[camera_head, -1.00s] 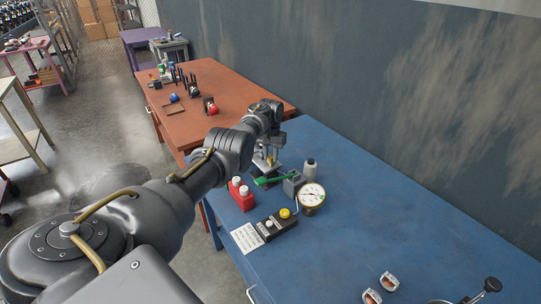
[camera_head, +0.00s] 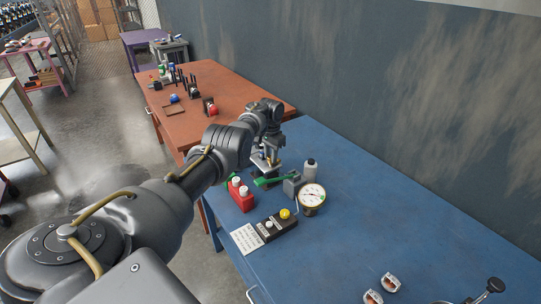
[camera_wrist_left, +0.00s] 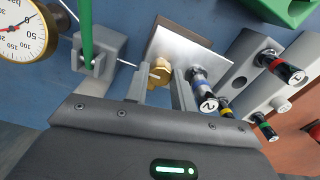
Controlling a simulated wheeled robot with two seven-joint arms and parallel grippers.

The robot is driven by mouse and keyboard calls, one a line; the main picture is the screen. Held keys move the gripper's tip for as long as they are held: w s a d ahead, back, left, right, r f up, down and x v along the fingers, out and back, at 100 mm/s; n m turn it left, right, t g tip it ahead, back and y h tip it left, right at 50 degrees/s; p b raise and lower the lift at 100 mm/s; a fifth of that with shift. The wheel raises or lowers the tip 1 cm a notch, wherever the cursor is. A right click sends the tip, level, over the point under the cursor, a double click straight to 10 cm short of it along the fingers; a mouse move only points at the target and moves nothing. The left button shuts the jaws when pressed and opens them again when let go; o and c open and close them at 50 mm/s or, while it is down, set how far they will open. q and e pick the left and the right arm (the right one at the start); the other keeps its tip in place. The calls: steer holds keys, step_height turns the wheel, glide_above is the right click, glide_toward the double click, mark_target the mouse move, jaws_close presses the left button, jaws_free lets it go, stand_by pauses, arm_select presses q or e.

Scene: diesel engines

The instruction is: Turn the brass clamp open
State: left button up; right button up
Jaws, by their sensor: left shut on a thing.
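The brass clamp (camera_wrist_left: 160,73) shows in the left wrist view, small and gold, in front of a silver metal plate (camera_wrist_left: 190,45). My left gripper (camera_wrist_left: 160,88) has its two fingers close on either side of it and is shut on it. In the head view my left gripper (camera_head: 267,152) points down over the far left end of the blue table, and the fingers hide most of the clamp. My right gripper is not in view.
A grey block with a green lever (camera_wrist_left: 86,38) and a pressure gauge (camera_head: 312,195) stand close by. Injectors with coloured bands, one blue (camera_wrist_left: 205,90), stand beside the clamp. The blue table (camera_head: 400,220) is clear mid-right.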

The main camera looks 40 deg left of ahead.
mark_target(270, 157)
arm_select(q)
steer(key=o, duration=1)
steer(key=shift+r, duration=0.35)
step_height(270, 157, up, 3)
steer(key=shift+f+p, duration=0.15)
steer(key=shift+p, duration=0.55)
step_height(270, 157, up, 7)
steer(key=shift+r+b, duration=0.2)
steer(key=shift+b, duration=0.2)
steer(key=shift+a, duration=0.1)
